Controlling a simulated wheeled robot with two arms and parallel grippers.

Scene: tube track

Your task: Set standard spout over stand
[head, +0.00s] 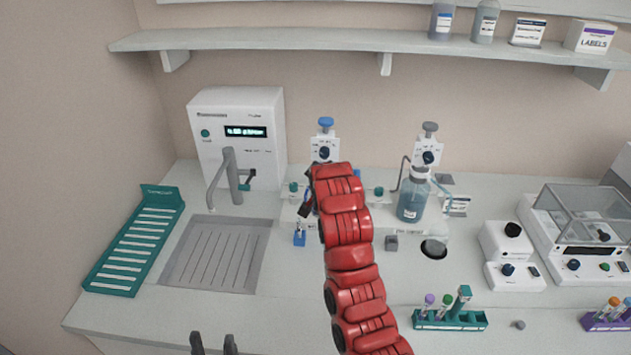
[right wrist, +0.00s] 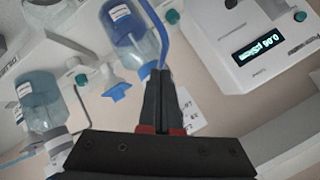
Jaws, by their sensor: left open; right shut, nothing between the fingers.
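Two bottle-top dispensers stand at the back, one with a blue knob (head: 325,123) and one with a grey knob (head: 429,128). A thin dark spout (head: 403,168) curves down on the grey-knob one. I cannot tell which spout is the standard one. A small blue stand-like piece (head: 299,239) and a grey block (head: 391,243) sit in front. My right gripper (right wrist: 166,78) is shut and empty, close beside a blue tube (right wrist: 155,28) and a bottle (right wrist: 128,32); whether it touches is unclear. My arm hides part of the left dispenser. My left gripper (head: 214,341) is open at the bottom edge, far from the dispensers.
A white machine with a grey tap (head: 232,175) stands behind a sink (head: 215,255). A teal rack (head: 135,240) lies left. A dark hole (head: 434,249), a tube rack (head: 450,318) and a balance (head: 580,235) are right. The shelf (head: 290,40) runs above.

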